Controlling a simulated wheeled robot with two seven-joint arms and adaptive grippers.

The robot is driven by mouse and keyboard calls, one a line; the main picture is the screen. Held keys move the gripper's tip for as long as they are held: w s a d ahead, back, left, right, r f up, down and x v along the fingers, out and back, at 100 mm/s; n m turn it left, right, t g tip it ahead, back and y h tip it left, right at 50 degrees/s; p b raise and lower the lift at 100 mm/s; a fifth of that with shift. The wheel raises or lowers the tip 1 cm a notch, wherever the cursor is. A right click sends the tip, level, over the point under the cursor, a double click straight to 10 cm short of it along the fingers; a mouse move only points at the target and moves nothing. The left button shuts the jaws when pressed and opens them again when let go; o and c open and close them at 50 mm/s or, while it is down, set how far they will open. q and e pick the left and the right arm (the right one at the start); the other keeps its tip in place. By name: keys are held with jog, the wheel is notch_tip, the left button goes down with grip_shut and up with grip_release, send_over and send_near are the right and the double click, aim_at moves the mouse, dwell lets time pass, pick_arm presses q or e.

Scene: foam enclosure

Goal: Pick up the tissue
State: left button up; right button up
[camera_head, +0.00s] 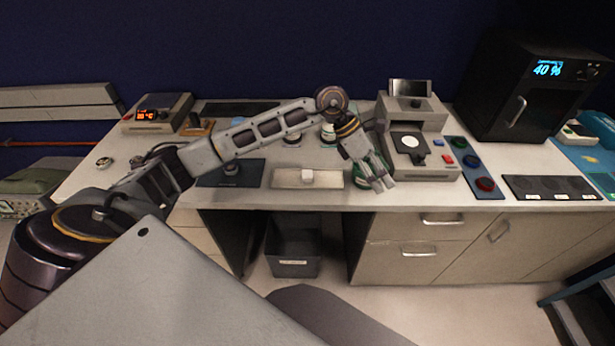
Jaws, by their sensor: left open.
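A small white piece (308,175), which looks like the tissue, sits on a pale flat tray (284,180) near the front edge of the bench. My left gripper (381,184) is open, with its fingers pointing down and to the right. It is to the right of the tray, apart from the white piece, in front of the grey instrument. A green and white container (361,181) is partly hidden behind the gripper. My left arm reaches across from the left above the bench. My right gripper is not in view.
A grey instrument (427,165) with a small screen stands right of the gripper. A dark mat (245,178) lies left of the tray. A black oven-like box (530,100) stands at the back right. A grey bin (293,252) sits under the bench.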

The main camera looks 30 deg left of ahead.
pick_arm(q)
jog(key=w+a+y, duration=0.2)
jog(key=a+y, duration=0.3)
jog(key=a, duration=0.7)
jog(key=r+y, duration=0.1)
jog(key=y, duration=0.2)
send_over(310, 174)
jog(key=shift+r+n+g, duration=0.2)
jog(key=shift+n+g, duration=0.2)
jog(key=shift+d+f, duration=0.1)
jog(key=shift+f+p, duration=0.5)
jog(key=shift+f, duration=3.75)
jog(key=shift+f+p, duration=0.3)
jog(key=shift+f, duration=0.3)
jog(key=shift+w+f+p, duration=0.1)
jog(key=shift+f+p, duration=0.35)
jog(key=shift+f, duration=1.55)
